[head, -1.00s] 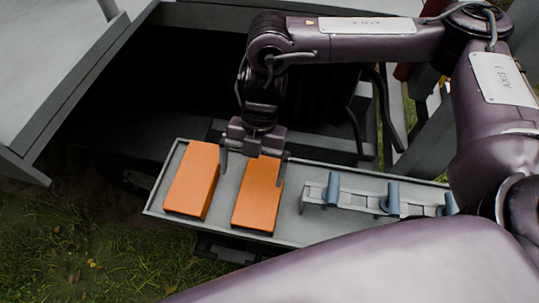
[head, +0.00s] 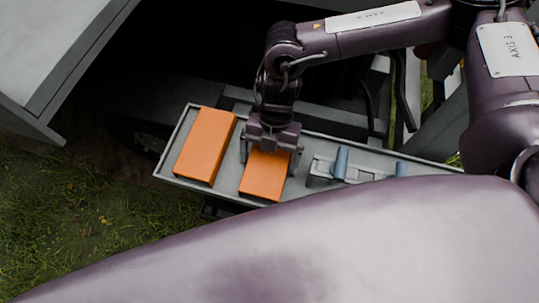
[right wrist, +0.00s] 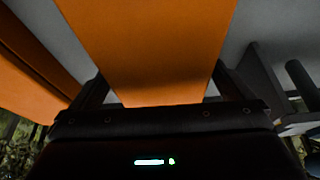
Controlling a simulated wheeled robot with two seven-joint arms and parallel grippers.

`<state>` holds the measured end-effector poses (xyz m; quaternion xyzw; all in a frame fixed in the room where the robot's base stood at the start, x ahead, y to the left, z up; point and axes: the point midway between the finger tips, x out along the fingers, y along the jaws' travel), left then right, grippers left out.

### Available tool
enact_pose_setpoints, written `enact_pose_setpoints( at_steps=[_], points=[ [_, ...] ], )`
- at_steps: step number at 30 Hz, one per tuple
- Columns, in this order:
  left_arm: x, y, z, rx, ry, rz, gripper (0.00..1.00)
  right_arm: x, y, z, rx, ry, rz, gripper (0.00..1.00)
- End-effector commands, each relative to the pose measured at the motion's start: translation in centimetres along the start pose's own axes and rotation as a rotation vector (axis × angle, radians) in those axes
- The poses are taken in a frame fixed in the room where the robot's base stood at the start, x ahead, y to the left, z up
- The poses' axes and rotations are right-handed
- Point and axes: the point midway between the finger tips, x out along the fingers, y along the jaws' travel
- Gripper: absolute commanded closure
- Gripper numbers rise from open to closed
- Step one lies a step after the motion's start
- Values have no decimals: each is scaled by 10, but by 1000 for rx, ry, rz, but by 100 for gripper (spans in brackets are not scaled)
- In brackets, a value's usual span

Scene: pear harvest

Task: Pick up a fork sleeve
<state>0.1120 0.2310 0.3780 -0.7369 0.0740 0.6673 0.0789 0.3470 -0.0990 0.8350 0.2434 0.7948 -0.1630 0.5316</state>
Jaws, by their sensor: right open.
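Two orange fork sleeves lie side by side in a grey tray (head: 167,171). The left sleeve (head: 205,146) is untouched at the tray's left end. My right gripper (head: 268,160) is over the right sleeve (head: 263,177), with its open fingers on either side of the sleeve's far part. In the right wrist view this sleeve (right wrist: 150,45) fills the space between the fingers, and the other sleeve (right wrist: 30,65) shows at the left. I cannot tell whether the fingers touch the sleeve. My left gripper is not in view.
Right of the sleeves, a grey rack (head: 322,170) with blue-grey cylinders (head: 341,163) stands in the same tray. A grey panel (head: 55,50) is at the upper left. Grass (head: 70,220) lies at the lower left. My own purple body hides the front.

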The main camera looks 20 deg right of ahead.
Motion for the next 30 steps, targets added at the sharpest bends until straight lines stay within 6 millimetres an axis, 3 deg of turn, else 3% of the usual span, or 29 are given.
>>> enact_pose_setpoints(
  at_steps=[2,12,23,30],
  points=[
    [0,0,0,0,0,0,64,0,0,0,0,0,0,1],
    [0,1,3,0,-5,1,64,-1,0,0,0,1,1,43],
    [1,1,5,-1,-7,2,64,-6,1,-3,-1,1,2,43],
    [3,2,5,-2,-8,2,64,-39,1,-16,-3,0,5,43]
  ],
)
